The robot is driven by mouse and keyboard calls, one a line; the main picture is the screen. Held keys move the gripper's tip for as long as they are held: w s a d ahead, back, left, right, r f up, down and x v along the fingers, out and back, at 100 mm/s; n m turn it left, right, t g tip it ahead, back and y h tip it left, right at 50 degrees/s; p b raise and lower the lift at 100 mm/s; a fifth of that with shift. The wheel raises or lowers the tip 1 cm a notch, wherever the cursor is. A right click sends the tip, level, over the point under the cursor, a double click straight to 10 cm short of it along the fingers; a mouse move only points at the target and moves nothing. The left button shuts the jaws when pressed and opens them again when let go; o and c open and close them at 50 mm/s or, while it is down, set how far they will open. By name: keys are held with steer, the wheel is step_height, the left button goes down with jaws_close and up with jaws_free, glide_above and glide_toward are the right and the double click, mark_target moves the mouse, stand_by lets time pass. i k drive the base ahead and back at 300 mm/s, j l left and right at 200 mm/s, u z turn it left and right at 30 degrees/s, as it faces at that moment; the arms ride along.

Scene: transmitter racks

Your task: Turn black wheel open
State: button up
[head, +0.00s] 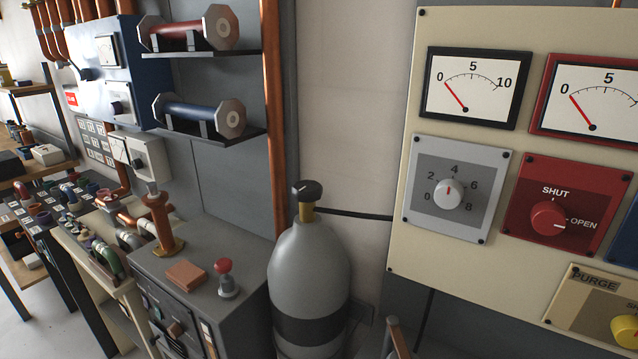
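A small black wheel (307,190) sits on a brass valve stem (307,212) at the top of a grey gas cylinder (310,268). The cylinder stands upright with a dark band around its lower part, and its base is cut off by the bottom of the view. The wheel looks unobstructed, and its turned position cannot be told. My gripper is not in view.
A cream panel (404,240) with gauges, a grey dial (448,194) and a red SHUT/OPEN knob (549,218) fills the right. Left of the cylinder is a grey cabinet (190,262) with a red-topped button (225,275). A copper pipe (273,120) runs behind.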

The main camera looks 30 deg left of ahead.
mark_target(307, 190)
steer(key=j+u, duration=0.3)
steer(key=j, duration=0.55)
steer(key=i+j+u, duration=0.1)
steer(key=j+u, duration=0.2)
steer(key=j, duration=0.55)
